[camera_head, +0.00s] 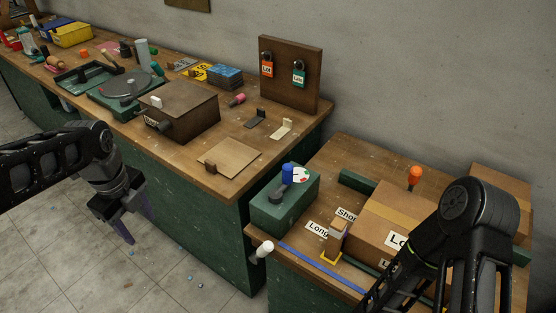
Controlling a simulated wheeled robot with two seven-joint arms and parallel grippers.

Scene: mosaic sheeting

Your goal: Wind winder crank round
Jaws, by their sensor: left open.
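The winder looks to be the green box (271,213) on the near right bench. A crank with an upright blue knob (288,170) sits on its top, next to a white dial with red marks (301,175). My left gripper (135,222) is open and empty. It points down over the floor in front of the long bench, well to the left of the winder and apart from it. My right arm comes in at the lower right, in front of a cardboard box; its gripper fingers do not show.
A white-ended handle (262,250) sticks out at the right bench's front edge. The cardboard box (384,219), an orange knob (415,173) and a small wooden block (337,238) stand right of the winder. A brown box (181,108) and lock board (307,92) stand on the long bench.

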